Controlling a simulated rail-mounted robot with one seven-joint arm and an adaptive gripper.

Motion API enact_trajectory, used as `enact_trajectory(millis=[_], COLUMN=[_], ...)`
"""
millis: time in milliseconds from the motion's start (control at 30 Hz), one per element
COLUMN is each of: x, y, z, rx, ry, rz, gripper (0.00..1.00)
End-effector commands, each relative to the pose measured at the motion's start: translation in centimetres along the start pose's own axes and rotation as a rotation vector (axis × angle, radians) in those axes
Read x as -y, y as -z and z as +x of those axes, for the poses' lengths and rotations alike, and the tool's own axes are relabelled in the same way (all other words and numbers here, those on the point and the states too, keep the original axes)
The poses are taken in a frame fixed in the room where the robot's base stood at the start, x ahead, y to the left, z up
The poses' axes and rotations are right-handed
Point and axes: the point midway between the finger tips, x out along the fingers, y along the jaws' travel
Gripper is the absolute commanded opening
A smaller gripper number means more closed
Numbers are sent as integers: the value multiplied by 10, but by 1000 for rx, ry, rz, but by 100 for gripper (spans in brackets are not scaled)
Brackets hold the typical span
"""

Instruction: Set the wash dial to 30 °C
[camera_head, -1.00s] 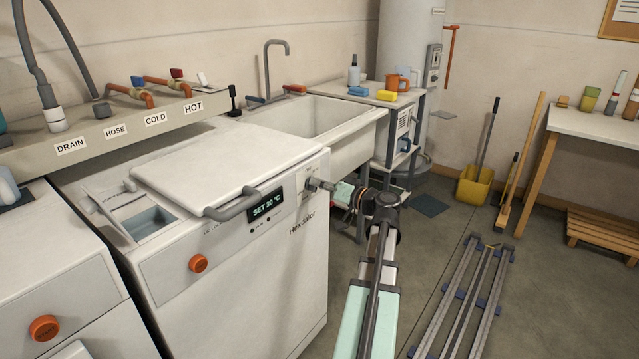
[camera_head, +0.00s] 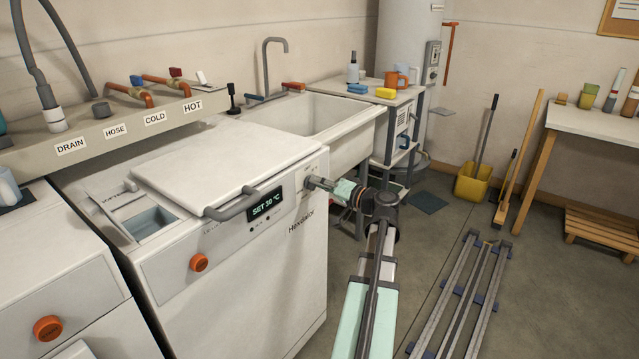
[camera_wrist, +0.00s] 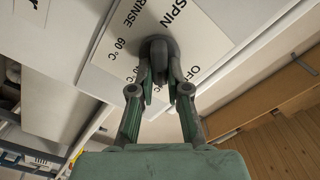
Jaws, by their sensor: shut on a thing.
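The white washing machine (camera_head: 245,265) stands in the middle left. Its display (camera_head: 267,204) appears to read SET 30 °C. The dark grey wash dial (camera_wrist: 157,60) is on a white panel (camera_wrist: 120,70) with SPIN, RINSE, 60 °C and OFF lettering in the wrist view; some other marks are hidden behind the dial and fingers. My gripper (camera_wrist: 160,88) is shut on the dial, one finger on each side. In the head view my gripper (camera_head: 312,183) reaches the panel's right end from the right, and the dial is mostly hidden there.
A grey lid handle (camera_head: 232,207) and an orange knob (camera_head: 199,262) are on the machine's front. A sink (camera_head: 330,115) stands behind it. A small table (camera_head: 590,123) is at the right. Floor rails (camera_head: 465,290) lie to the right of my arm.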

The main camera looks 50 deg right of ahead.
Motion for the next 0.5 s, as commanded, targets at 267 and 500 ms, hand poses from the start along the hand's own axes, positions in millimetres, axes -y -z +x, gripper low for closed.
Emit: enact_trajectory(millis=[267, 500], x=[0, 0], y=[0, 0], z=[0, -3], rx=[0, -1], ry=[0, 0], rz=[-1, -1], gripper=[41, 41])
